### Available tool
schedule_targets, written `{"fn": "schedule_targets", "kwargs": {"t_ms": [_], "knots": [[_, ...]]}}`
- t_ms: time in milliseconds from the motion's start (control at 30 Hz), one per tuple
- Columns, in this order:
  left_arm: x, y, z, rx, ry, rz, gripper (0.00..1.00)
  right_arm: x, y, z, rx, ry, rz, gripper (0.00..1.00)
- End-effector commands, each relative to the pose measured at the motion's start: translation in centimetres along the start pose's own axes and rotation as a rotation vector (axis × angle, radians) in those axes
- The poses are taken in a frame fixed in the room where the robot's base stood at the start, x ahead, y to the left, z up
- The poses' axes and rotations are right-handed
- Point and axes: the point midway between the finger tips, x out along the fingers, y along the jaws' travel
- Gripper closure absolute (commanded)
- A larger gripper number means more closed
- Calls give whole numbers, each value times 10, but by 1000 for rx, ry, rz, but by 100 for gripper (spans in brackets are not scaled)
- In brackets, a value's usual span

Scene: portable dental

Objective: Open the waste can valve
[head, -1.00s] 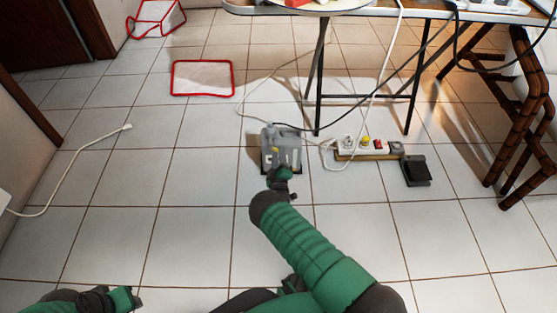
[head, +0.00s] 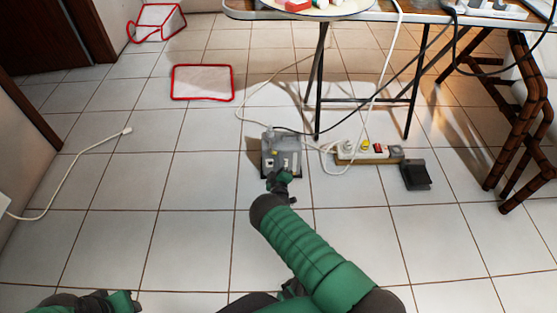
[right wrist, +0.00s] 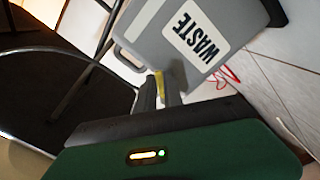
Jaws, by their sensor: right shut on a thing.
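The grey waste can (head: 292,150) stands on the tiled floor, ahead of my right gripper in the head view. Its WASTE label (right wrist: 197,38) is plain in the right wrist view, where the can (right wrist: 145,48) fills the upper middle. My right gripper (right wrist: 161,92) is shut on the small yellow valve (right wrist: 160,82), which shows between its fingers. In the head view my right gripper (head: 279,178) is at the can's near side, and a yellow spot (head: 274,152) shows on the can. My left gripper (head: 124,301) is low at the left, away from the can; its jaws are unclear.
A power strip (head: 372,152) with cables and a black pedal (head: 416,176) lie right of the can. A folding table (head: 405,14) stands behind. A red-edged mat (head: 203,83) lies at the back left. Floor left of the can is mostly clear.

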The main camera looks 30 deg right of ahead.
Motion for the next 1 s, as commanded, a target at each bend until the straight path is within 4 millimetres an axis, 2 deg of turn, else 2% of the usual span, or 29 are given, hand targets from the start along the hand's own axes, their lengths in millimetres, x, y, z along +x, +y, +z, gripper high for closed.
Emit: {"fn": "schedule_targets", "kwargs": {"t_ms": [1000], "knots": [[6, 0, 2, 0, 0, 0, 64, -2, -27, -9, 712, -3, -7, 100]]}}
